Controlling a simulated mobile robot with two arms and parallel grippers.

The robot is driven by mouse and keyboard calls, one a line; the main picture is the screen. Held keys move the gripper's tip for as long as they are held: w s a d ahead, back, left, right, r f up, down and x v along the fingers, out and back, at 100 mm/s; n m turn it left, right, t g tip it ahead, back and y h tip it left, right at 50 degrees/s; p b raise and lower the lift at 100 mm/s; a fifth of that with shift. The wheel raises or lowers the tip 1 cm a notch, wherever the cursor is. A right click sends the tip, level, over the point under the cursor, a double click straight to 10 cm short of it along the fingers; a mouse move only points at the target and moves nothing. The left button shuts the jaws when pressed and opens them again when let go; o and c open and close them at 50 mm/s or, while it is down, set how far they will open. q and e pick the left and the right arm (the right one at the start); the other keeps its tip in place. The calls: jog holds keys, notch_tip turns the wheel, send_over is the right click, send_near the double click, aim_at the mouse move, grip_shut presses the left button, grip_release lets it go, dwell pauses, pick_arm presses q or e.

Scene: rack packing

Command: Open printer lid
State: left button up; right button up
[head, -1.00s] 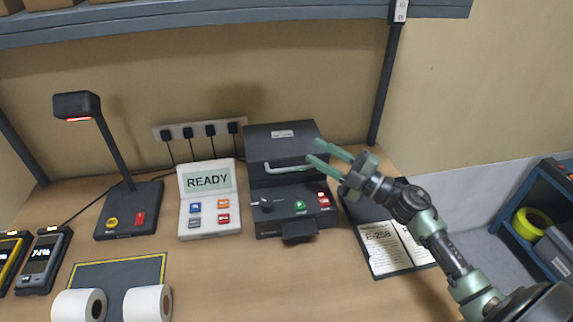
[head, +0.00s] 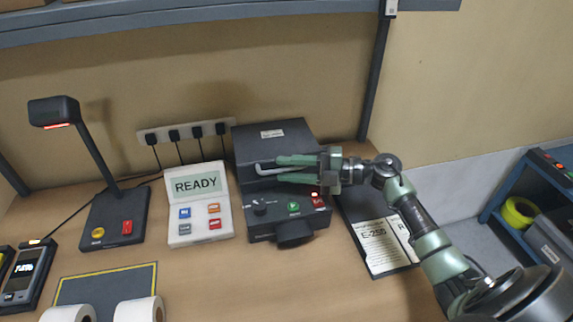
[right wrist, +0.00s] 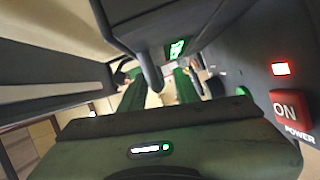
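The dark label printer (head: 263,226) stands at the back of the bench, with green and red buttons on its front. Its dark lid (head: 285,150) is down and has a small white label. My right gripper (head: 278,168) reaches in from the right at the handle. Its green fingers are apart, one above and one below the bar. In the right wrist view the handle's curved end (right wrist: 150,72) shows between the fingers. Contact cannot be told. My left gripper is out of view.
A white READY panel (head: 197,186) stands left of the printer, and a scanner lamp (head: 115,218) further left. A document clipboard (head: 383,247) lies to the right under my arm. Paper rolls (head: 138,310) stand at the front left. A shelf (head: 220,22) runs above.

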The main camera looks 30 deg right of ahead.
jog(key=shift+w+a, duration=0.15)
jog(key=shift+a, duration=0.05)
grip_shut()
dwell(1.4)
